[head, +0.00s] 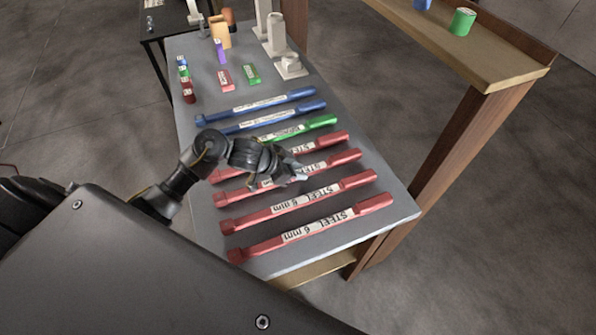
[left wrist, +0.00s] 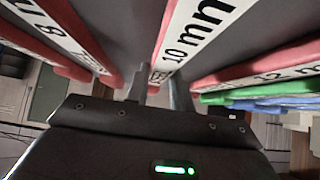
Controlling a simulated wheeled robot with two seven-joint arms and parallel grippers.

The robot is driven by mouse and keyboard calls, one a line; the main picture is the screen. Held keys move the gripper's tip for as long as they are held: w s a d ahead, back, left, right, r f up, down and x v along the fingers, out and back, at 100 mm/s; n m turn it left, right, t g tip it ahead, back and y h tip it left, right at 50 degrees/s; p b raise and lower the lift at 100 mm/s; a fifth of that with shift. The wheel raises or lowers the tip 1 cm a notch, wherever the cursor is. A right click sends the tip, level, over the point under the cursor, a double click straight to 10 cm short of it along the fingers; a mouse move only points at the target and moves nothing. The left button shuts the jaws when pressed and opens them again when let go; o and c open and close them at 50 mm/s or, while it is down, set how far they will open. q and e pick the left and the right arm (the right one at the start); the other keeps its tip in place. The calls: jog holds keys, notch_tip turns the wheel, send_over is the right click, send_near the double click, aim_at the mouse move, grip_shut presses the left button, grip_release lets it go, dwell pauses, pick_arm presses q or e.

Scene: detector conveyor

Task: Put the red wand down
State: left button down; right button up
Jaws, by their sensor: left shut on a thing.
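My left gripper (head: 294,175) is over the row of red wands, shut on the red wand marked 10 mm (head: 345,157). In the left wrist view that wand (left wrist: 196,36) runs between the two fingers (left wrist: 160,95). In the head view it lies in line with the row, and my gripper and wrist hide its middle. I cannot tell whether it touches the table. Another red wand (head: 333,139) is beyond it, and two more (head: 357,183) (head: 362,207), the nearest marked STEEL 6 mm, lie on the near side. My right gripper is not in view.
The grey table (head: 394,198) also holds a green wand (head: 318,122) and two blue wands (head: 300,94) (head: 312,107). Small coloured blocks (head: 226,80) and white fixtures (head: 290,67) stand farther back. A wooden shelf (head: 480,65) with cans rises at the right.

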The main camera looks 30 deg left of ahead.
pick_arm(q)
jog(key=shift+f, duration=0.1)
jog(key=c, duration=1.3)
grip_release()
jog(key=shift+o, duration=0.5)
jog(key=shift+r, duration=0.3)
jog(key=p+v, duration=0.1)
jog(key=v, duration=1)
jog(key=shift+s+a+r, duration=0.2)
jog(key=shift+s, duration=0.15)
